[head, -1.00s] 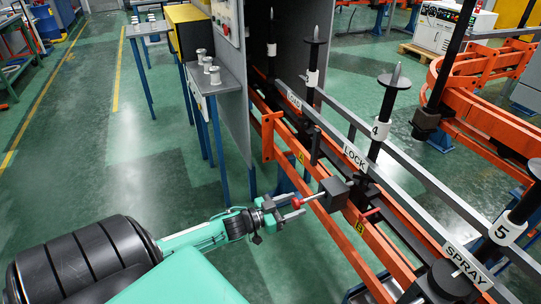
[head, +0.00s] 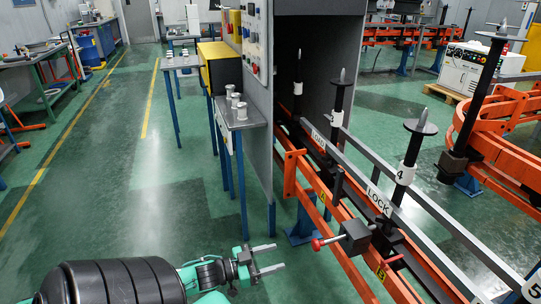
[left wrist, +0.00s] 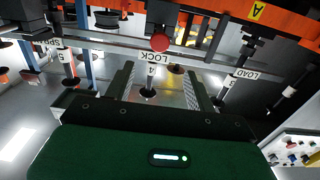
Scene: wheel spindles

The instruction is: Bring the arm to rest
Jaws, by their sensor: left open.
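My left gripper (head: 277,257) is in the lower middle of the head view, its two fingers apart and nothing between them. It is left of the red-knobbed lever (head: 316,244), with a gap between fingertips and knob. The lever sticks out of a dark block on the orange rail near the LOCK label (head: 379,200). In the left wrist view the red knob (left wrist: 160,42) is at the upper middle, beyond the open fingers (left wrist: 165,90). My right gripper is not in view.
The orange rail (head: 345,262) carries upright spindles, one labelled 4 (head: 404,173). A grey cabinet (head: 257,120) stands behind, with a small table (head: 240,112) holding metal pieces beside it. Green floor (head: 130,190) is open to the left.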

